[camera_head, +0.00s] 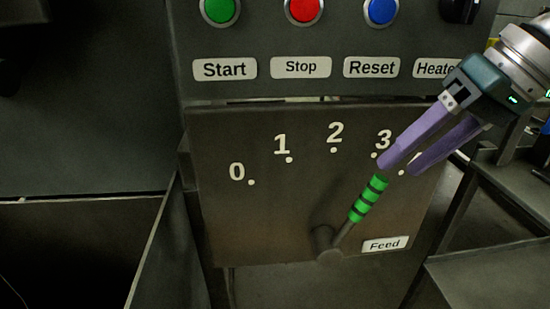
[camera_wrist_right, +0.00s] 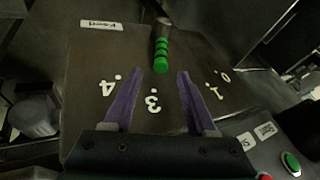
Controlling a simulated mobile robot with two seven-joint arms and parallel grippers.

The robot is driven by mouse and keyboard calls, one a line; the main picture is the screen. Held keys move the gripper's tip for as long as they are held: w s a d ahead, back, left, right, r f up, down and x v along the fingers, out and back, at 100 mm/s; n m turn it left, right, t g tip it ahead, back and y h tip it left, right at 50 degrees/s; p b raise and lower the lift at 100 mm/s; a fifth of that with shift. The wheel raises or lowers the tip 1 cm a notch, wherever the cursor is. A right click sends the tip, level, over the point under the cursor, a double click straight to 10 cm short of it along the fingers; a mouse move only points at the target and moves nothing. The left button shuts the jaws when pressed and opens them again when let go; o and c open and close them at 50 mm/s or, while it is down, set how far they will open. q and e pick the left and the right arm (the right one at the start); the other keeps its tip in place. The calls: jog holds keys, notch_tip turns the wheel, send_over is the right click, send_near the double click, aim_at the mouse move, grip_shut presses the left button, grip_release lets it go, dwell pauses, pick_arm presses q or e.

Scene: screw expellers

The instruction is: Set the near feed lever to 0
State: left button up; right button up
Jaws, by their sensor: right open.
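The feed lever has a green, black-striped handle (camera_head: 369,198) on a grey shaft rising from a pivot at the bottom of the dark feed panel (camera_head: 270,225). It leans up and right, toward the 3 and 4 end of the scale. The 0 mark (camera_head: 238,172) is at the panel's left. My right gripper (camera_head: 401,169), with purple fingers, is open just beyond the handle's upper end. In the right wrist view the handle (camera_wrist_right: 162,52) lies ahead, with its tip roughly between the open fingertips (camera_wrist_right: 159,74). The fingers hide the 4 in the head view. My left gripper is out of view.
Above the scale are green Start (camera_head: 220,9), red Stop (camera_head: 304,10) and blue Reset (camera_head: 382,11) buttons and a dark Heater knob (camera_head: 460,10). A Feed label (camera_head: 385,244) is right of the pivot. The panel's face left of the lever is clear.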

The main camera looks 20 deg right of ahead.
aim_at(359, 199)
jog(key=x, duration=1)
jog(key=shift+s+a+b, duration=0.1)
jog(key=shift+s+b, duration=0.05)
jog(key=shift+b, duration=0.2)
grip_shut()
dwell(0.9)
